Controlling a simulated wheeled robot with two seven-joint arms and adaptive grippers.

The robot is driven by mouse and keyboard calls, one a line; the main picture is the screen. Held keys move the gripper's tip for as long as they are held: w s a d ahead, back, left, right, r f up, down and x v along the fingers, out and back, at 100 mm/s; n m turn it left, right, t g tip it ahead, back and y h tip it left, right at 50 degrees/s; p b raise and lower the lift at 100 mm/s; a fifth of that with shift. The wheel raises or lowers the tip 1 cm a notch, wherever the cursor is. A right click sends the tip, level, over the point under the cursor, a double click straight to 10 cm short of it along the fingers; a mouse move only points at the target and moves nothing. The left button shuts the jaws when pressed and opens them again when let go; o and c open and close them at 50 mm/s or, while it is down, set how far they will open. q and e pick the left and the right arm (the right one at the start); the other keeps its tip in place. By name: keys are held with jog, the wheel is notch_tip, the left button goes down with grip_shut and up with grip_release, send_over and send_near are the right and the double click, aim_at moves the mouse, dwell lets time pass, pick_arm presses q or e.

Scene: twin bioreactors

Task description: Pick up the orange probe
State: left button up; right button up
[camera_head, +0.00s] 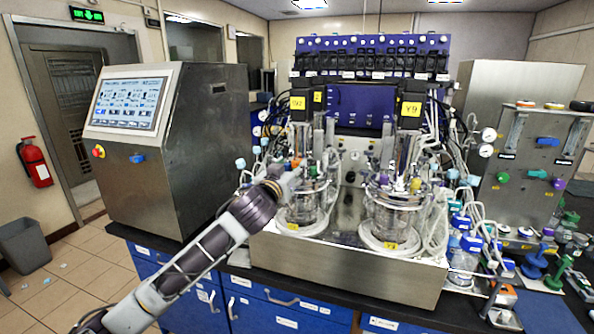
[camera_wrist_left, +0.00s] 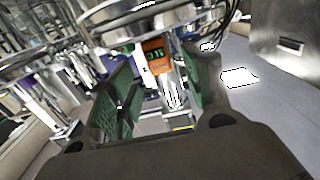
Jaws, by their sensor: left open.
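The orange probe (camera_wrist_left: 155,54) shows in the left wrist view, with a small lit display and a pale, shiny lower part. It stands at the near side of a round metal rim, between and beyond the fingers. My left gripper (camera_wrist_left: 160,92) is open, with green finger pads on either side of the view and nothing held between them. In the head view my left gripper (camera_head: 286,180) reaches in front of the left glass vessel (camera_head: 303,211). My right gripper is not in view.
The right glass vessel (camera_head: 391,217) stands beside the left one on a steel base (camera_head: 345,267), with tubes around both. A steel cabinet with a screen (camera_head: 129,104) stands to the left. Valves and loose fittings crowd the bench at the right.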

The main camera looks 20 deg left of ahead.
aim_at(296, 163)
pick_arm(q)
jog(key=shift+w+r, duration=0.25)
jog(key=shift+w, duration=0.2)
jog(key=shift+w+a+p, duration=0.15)
jog(key=shift+w+p, duration=0.35)
jog(key=shift+w, duration=1.1)
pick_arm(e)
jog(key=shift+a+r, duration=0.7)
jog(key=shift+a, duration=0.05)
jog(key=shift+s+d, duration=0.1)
pick_arm(q)
jog(key=shift+c, duration=0.9)
grip_shut()
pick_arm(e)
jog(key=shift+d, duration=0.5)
